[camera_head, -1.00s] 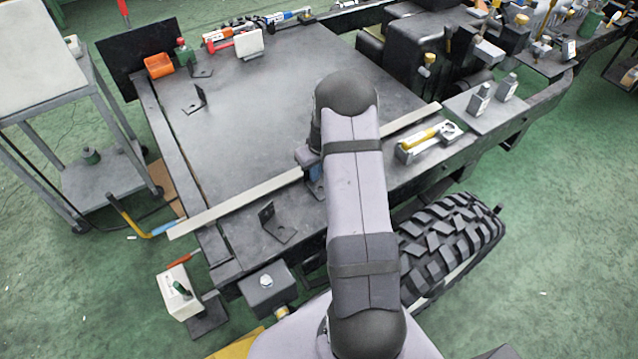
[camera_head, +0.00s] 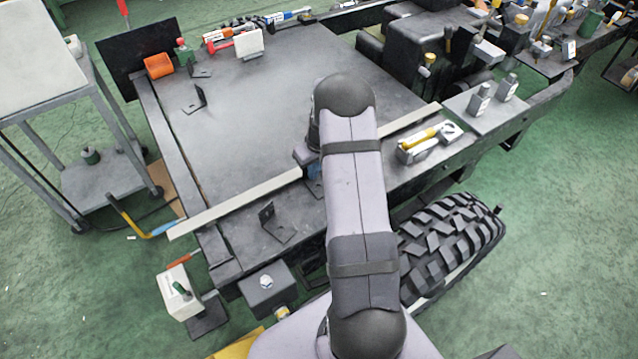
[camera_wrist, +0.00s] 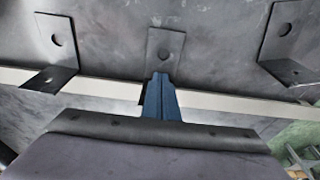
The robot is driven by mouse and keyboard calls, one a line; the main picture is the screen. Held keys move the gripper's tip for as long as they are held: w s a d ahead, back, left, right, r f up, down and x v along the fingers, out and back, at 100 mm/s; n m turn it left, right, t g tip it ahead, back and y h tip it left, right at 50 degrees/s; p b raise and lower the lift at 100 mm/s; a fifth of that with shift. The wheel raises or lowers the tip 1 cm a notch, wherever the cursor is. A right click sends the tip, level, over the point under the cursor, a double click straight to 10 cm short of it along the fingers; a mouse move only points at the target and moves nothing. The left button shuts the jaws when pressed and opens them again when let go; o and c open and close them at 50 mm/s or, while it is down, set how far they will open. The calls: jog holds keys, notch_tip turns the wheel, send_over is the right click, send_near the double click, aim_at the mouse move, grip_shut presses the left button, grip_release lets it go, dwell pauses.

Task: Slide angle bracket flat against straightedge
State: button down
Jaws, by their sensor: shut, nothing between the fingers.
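The straightedge is a long pale bar (camera_head: 235,203) lying across the dark table. It also crosses the wrist view (camera_wrist: 225,101). In the wrist view, one dark angle bracket with a hole (camera_wrist: 166,43) lies straight ahead of my gripper (camera_wrist: 160,76). Its lower end is hidden by the blue fingers, so contact cannot be told. A second bracket (camera_wrist: 57,40) is at the left and a third (camera_wrist: 281,38) at the right, both at the bar. My fingers are shut and empty, over the bar. In the head view my arm hides most of the gripper. One bracket (camera_head: 275,222) shows there on the bar's near side.
Another bracket (camera_head: 195,98) stands farther back on the table. A tray with a yellow-handled tool (camera_head: 425,140) sits right of my arm. The table's middle is clear.

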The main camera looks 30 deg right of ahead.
aim_at(315, 183)
jog(key=shift+r, duration=0.1)
notch_tip(315, 183, up, 7)
jog(key=s+p, duration=0.1)
jog(key=p, duration=0.3)
jog(key=shift+p, duration=0.4)
dwell(0.4)
dwell(0.4)
